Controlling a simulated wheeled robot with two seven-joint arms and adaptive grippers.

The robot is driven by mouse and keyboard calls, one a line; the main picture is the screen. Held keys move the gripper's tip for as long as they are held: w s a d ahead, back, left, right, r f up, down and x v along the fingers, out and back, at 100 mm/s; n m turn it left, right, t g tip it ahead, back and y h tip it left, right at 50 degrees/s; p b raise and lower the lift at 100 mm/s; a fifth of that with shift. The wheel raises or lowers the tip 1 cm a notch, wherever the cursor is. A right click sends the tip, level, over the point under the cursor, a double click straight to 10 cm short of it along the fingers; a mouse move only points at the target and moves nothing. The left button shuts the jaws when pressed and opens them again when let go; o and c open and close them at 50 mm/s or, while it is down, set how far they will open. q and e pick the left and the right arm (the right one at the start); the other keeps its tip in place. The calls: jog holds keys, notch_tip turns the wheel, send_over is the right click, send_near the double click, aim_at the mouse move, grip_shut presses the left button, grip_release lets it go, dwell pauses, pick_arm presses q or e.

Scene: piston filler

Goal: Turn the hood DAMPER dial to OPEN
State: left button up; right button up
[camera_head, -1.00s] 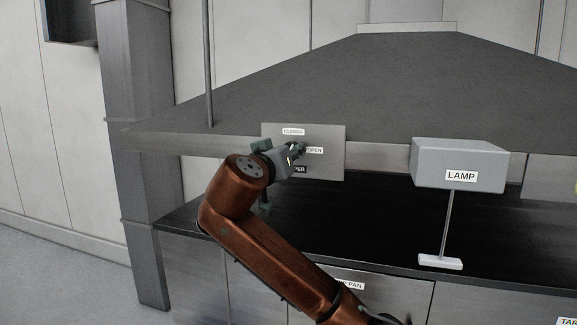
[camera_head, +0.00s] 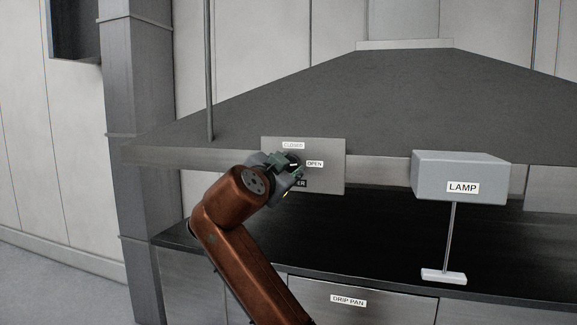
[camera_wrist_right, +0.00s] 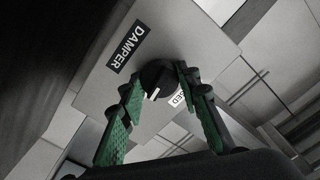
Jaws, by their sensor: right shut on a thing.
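The damper dial is a round black knob (camera_wrist_right: 158,73) with a white pointer mark, on a grey panel (camera_head: 328,180) at the hood's front edge. My right gripper (camera_head: 292,169) is at the dial; in the right wrist view its green fingers (camera_wrist_right: 157,83) are shut on the knob from both sides. The white mark points to the side of the OPEN label (camera_head: 314,164), away from the CLOSED label (camera_head: 293,145). The DAMPER label shows whole in the right wrist view (camera_wrist_right: 128,48). My left gripper is not in view.
The grey hood (camera_head: 300,105) spans above a dark worktop (camera_head: 380,235). A LAMP box (camera_head: 460,178) with a hanging rod and white bar (camera_head: 444,277) is to the right. A DRIP PAN drawer (camera_head: 390,308) lies below. A thin vertical pole (camera_head: 209,70) stands at left.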

jog(key=shift+m, duration=0.8)
jog(key=o, duration=1.2)
jog(key=shift+c, duration=0.2)
jog(key=v, duration=1.2)
